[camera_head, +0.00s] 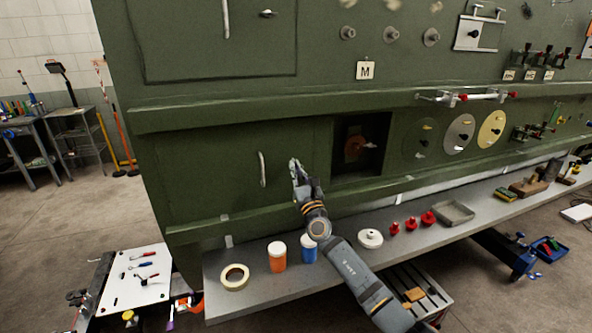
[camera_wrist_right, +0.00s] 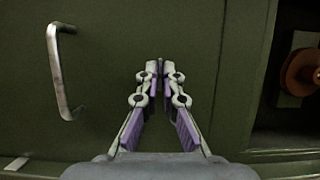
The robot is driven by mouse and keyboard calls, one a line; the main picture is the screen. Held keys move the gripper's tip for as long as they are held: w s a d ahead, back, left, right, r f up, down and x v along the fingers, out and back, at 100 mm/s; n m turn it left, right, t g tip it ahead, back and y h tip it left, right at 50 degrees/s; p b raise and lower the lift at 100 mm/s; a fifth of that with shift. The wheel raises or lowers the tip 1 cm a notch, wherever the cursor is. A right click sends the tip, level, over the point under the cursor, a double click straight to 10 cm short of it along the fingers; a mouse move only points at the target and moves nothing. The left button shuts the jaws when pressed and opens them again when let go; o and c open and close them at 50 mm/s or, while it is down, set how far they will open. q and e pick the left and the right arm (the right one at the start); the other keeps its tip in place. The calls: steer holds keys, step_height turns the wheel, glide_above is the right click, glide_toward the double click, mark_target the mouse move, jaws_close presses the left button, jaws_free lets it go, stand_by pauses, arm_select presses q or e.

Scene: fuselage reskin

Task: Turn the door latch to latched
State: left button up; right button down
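My right gripper (camera_head: 296,166) reaches up to the green panel beside the lower door's silver bar handle (camera_head: 262,169). In the right wrist view its fingertips (camera_wrist_right: 160,76) are close together, with a thin grey upright piece (camera_wrist_right: 160,66) between them. This piece looks like the door latch, standing roughly vertical; the fingers hide most of it. The bar handle (camera_wrist_right: 60,70) shows to the left of the fingers in that view. Another small latch (camera_head: 267,13) sits on the upper door, right of its handle (camera_head: 226,18). My left gripper is not in view.
An open recess (camera_head: 345,140) with a red-brown reel (camera_head: 354,148) lies just right of my gripper. Below, a grey shelf (camera_head: 330,268) carries a tape roll (camera_head: 234,277), an orange jar (camera_head: 277,256), a blue jar (camera_head: 308,249) and red parts. The panel left of the handle is clear.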

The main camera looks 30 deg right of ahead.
steer(key=shift+m+h, duration=0.4)
steer(key=shift+m, duration=0.1)
steer(key=shift+a+r+m+g+h+p, duration=0.1)
steer(key=shift+m+g+h+p, duration=0.9)
steer(key=shift+m, duration=2.55)
steer(key=shift+a+r+m+g+h+p, duration=0.15)
steer(key=shift+m+g+h, duration=0.9)
steer(key=shift+m, duration=2.55)
steer(key=shift+a+r+m+g+h+p, duration=0.1)
steer(key=shift+m+g+h+p, duration=0.35)
steer(key=shift+m+g, duration=2.15)
steer(key=shift+m+t, duration=0.95)
steer(key=shift+m, duration=0.2)
steer(key=c, duration=1.5)
jaws_free()
steer(key=shift+d, duration=0.1)
steer(key=shift+c, duration=0.2)
steer(key=shift+f, duration=0.1)
